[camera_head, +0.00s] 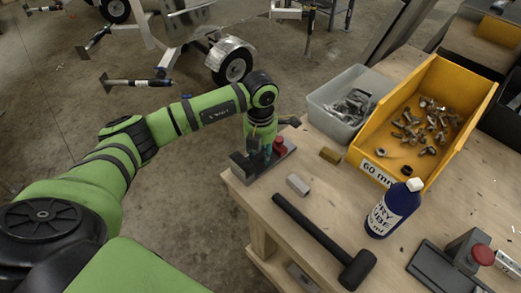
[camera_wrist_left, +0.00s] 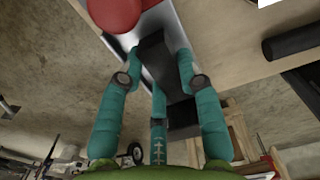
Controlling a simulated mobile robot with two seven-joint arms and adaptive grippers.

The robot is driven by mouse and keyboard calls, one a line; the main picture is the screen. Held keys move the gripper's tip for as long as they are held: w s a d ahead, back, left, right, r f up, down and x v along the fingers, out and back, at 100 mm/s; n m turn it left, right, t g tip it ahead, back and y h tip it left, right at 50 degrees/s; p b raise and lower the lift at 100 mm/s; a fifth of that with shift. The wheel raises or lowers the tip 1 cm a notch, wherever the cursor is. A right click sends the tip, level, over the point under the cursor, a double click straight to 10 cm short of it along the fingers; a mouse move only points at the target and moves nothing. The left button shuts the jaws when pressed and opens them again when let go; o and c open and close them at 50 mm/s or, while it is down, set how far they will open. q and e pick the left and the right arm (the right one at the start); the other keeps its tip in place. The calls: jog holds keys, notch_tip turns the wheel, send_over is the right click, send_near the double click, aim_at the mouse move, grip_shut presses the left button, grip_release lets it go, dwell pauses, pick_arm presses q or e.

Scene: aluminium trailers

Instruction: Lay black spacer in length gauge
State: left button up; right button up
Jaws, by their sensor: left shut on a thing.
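My left gripper (camera_head: 262,138) reaches down over the table's near left corner. Its teal fingers (camera_wrist_left: 162,82) are shut on the black spacer (camera_wrist_left: 158,58), a dark block, in the left wrist view. The spacer is at the length gauge (camera_head: 247,168), a grey metal fixture with a red knob (camera_head: 279,146). The gauge's bright metal edge (camera_wrist_left: 178,30) and red knob (camera_wrist_left: 112,12) show beside the spacer. I cannot tell whether the spacer rests on the gauge or is just above it. In the head view the fingers largely hide the spacer. My right gripper is in neither view.
A grey metal block (camera_head: 298,185), a brass block (camera_head: 330,155) and a black mallet (camera_head: 325,240) lie nearby on the wooden table (camera_head: 400,235). A blue bottle (camera_head: 393,210), yellow bolt bin (camera_head: 370,165), grey bin (camera_head: 325,112) and second red-knobbed fixture (camera_head: 450,265) stand farther right.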

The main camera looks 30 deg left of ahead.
aim_at(261, 153)
pick_arm(q)
jog(key=shift+f, duration=0.45)
jog(key=shift+f, duration=0.15)
jog(key=o, duration=1)
jog(key=shift+o, duration=0.2)
notch_tip(261, 153, up, 12)
jog(key=b, duration=0.3)
jog(key=shift+r, duration=0.2)
